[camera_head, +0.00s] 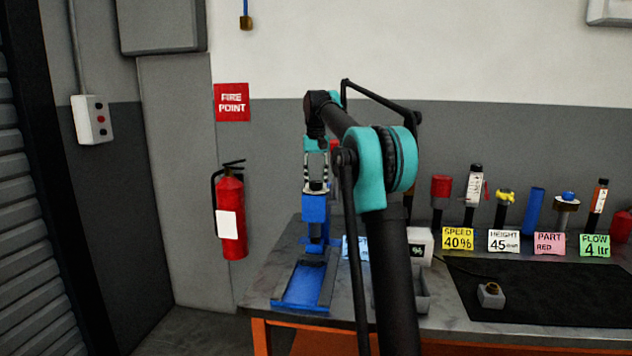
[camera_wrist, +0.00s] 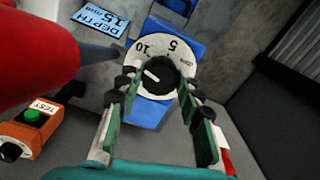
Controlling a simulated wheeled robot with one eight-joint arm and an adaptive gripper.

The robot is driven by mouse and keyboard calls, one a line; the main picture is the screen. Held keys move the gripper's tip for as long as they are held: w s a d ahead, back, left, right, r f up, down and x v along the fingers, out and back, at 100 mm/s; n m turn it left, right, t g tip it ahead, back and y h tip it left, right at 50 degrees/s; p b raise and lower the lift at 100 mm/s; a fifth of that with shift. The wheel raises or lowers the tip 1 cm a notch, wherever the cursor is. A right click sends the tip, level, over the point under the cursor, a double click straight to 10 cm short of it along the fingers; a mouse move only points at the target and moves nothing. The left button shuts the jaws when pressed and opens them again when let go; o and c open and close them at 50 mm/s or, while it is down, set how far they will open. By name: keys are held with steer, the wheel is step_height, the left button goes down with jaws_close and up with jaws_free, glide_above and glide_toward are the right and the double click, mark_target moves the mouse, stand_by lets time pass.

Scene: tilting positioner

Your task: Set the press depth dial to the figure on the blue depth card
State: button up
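The blue depth card (camera_wrist: 101,17) reads DEPTH 15 mm in the wrist view; in the head view the card (camera_head: 352,247) is partly hidden by my arm. The press depth dial (camera_wrist: 158,48) is a white disc on the blue press (camera_head: 314,207), with 10 and 5 visible. Its black knob (camera_wrist: 166,80) has a white pointer line directed left in the picture, beyond the 10. My gripper (camera_wrist: 160,92) is open, with one finger on each side of the knob. I cannot tell whether the fingers touch it. Part of the dial's scale is hidden by the fingers.
An orange TEST box (camera_wrist: 30,128) with a green button sits at lower left in the wrist view. A large red rounded part (camera_wrist: 35,50) is close at left. Other cards, such as yellow SPEED (camera_head: 458,239), and several upright tools line the bench back.

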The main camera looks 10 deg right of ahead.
mark_target(316, 181)
steer(key=o, duration=0.4)
step_height(316, 181, up, 12)
stand_by(0.7)
